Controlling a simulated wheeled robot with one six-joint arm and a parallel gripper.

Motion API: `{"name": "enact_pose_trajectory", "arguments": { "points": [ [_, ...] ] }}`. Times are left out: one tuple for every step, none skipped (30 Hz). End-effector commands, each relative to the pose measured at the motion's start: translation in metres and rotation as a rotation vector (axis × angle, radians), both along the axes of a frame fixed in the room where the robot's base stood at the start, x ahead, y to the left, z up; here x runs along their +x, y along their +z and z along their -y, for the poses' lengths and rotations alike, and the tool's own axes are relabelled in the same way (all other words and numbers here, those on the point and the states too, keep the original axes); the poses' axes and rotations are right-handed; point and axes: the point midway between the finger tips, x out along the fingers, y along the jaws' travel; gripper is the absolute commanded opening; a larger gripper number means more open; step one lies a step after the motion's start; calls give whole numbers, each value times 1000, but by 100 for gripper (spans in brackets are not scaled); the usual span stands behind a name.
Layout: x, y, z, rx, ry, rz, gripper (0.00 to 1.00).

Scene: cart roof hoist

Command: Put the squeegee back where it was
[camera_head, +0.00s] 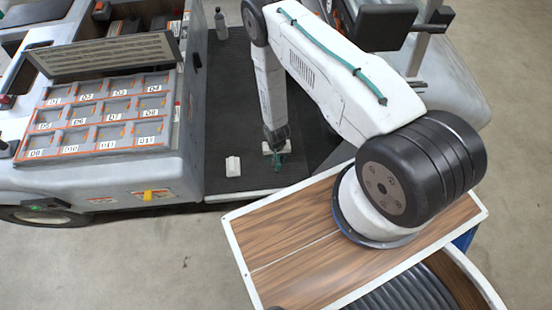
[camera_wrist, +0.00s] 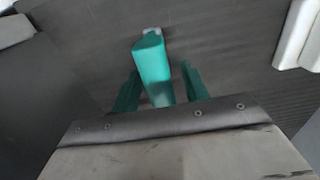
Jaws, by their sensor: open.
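A teal, tapered handle with a small grey end, which looks like the squeegee (camera_wrist: 153,68), lies between my gripper's dark green fingers (camera_wrist: 159,73) in the wrist view. The fingers stand on either side of it, open, with a visible gap at the right finger. In the head view my gripper (camera_head: 277,152) is low over the dark mat, at the end of my reaching arm. Only small teal and white bits show there, so the squeegee's full shape is hidden. Whether it touches the mat cannot be told.
The dark mat (camera_head: 225,110) forms the cart's floor. A white block (camera_head: 233,166) stands on it left of my gripper. A bottle (camera_head: 221,24) stands at the far end. A labelled compartment tray (camera_head: 100,115) with a raised lid (camera_head: 105,54) is at left. A dark seat (camera_head: 388,26) is at right.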

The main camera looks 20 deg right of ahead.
Motion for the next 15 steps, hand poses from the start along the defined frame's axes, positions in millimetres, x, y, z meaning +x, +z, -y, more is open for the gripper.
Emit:
{"name": "enact_pose_trajectory", "arguments": {
  "points": [
    [2, 9, 0, 0, 0, 2, 45],
    [1, 15, 0, 0, 0, 2, 45],
    [2, 23, 0, 0, 0, 3, 45],
    [2, 30, 0, 0, 0, 3, 45],
    [2, 37, 0, 0, 0, 3, 45],
    [2, 46, 0, 0, 0, 2, 45],
    [2, 53, 0, 0, 0, 3, 45],
    [2, 59, 0, 0, 0, 2, 45],
    [2, 67, 0, 0, 0, 3, 45],
    [1, 72, 0, 0, 0, 2, 45],
    [2, 78, 0, 0, 0, 2, 45],
    [1, 84, 0, 1, 0, 1, 45],
    [2, 89, 0, 0, 0, 2, 45],
    [2, 93, 0, 0, 0, 2, 45],
    [1, 97, 0, 1, 0, 1, 45]
  ]
}}
